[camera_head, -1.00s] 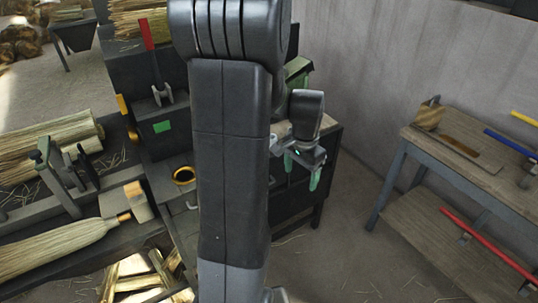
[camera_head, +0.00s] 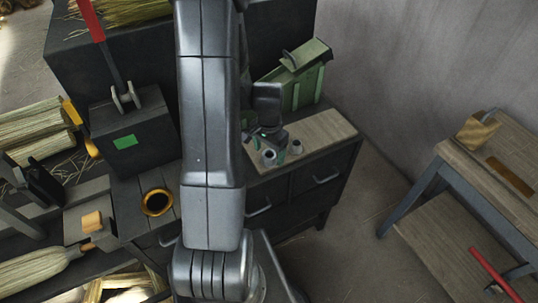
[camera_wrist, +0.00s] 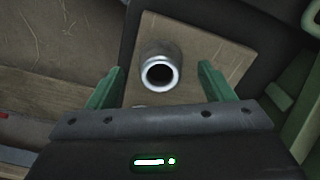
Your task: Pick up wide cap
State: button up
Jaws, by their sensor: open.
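A grey metal cap (camera_wrist: 161,72), round with a dark round opening, stands on a pale wooden board in the wrist view. My gripper (camera_wrist: 160,78) is open, one green finger on each side of the cap in the picture, with gaps on both sides. I cannot tell how far above the cap the fingers are. In the head view my gripper (camera_head: 264,134) is over the wooden board (camera_head: 322,130) on the dark cabinet. Two small grey round pieces show there, one just below the gripper (camera_head: 268,158) and one to its right (camera_head: 296,147). I cannot tell which is the wide cap.
A green box (camera_head: 300,86) with a tilted lid stands behind the board. A dark block with a red-handled lever (camera_head: 92,20) and an orange-rimmed ring (camera_head: 157,202) are to the left. A wooden bench (camera_head: 490,185) is at right. The board's right part is clear.

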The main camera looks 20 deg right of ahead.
jog(key=shift+f, duration=0.8)
jog(key=c, duration=1)
jog(key=shift+c, duration=0.2)
jog(key=shift+r, duration=0.1)
